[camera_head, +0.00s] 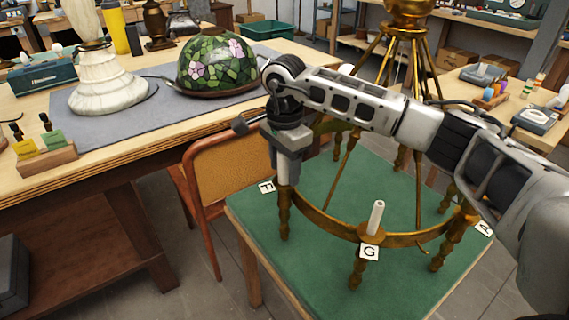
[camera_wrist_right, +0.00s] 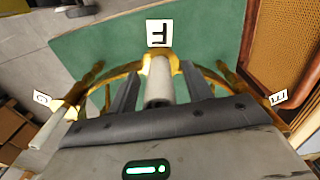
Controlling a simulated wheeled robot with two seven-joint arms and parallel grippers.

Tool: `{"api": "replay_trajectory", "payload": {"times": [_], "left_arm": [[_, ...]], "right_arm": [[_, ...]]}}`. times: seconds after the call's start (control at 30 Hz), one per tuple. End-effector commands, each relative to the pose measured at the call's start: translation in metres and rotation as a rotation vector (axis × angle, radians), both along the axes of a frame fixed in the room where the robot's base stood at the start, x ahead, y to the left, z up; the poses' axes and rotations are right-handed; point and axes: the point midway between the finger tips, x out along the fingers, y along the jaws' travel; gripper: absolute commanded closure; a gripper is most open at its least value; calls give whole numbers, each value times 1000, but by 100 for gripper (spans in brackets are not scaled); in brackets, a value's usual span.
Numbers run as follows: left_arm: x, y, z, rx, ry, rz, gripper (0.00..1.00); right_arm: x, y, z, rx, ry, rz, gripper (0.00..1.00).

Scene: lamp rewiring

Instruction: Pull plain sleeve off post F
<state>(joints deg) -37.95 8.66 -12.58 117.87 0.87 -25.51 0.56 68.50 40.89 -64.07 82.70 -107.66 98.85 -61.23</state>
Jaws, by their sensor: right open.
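The plain white sleeve (camera_head: 284,170) stands upright on post F of the brass ring frame (camera_head: 326,222), beside the F label (camera_head: 267,187). My right gripper (camera_head: 287,155) is above post F, pointing down, with its jaws around the top of the sleeve. In the right wrist view the sleeve (camera_wrist_right: 159,84) lies between the two open fingers, with the F label (camera_wrist_right: 159,33) just beyond it. I cannot tell whether a finger touches it. Another white sleeve (camera_head: 376,217) stands on the post by the G label (camera_head: 369,252). My left gripper is not in view.
The frame stands on a green-topped table (camera_head: 315,290). An orange-backed chair (camera_head: 231,172) is close behind the F side. A workbench (camera_head: 110,140) at the left holds a stained-glass shade (camera_head: 216,65) and a white shade (camera_head: 105,85). My right arm spans the frame.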

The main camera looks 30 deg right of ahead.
Motion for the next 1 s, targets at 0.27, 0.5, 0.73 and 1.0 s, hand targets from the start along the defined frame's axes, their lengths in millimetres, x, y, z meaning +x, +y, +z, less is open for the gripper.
{"api": "replay_trajectory", "payload": {"times": [0.27,0.5,0.73,1.0], "left_arm": [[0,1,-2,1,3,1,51],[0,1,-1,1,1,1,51],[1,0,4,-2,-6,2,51],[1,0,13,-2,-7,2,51]], "right_arm": [[0,0,-1,0,1,0,59],[0,0,-1,0,1,0,97],[0,0,2,0,0,0,97],[0,0,15,0,1,0,97]]}}
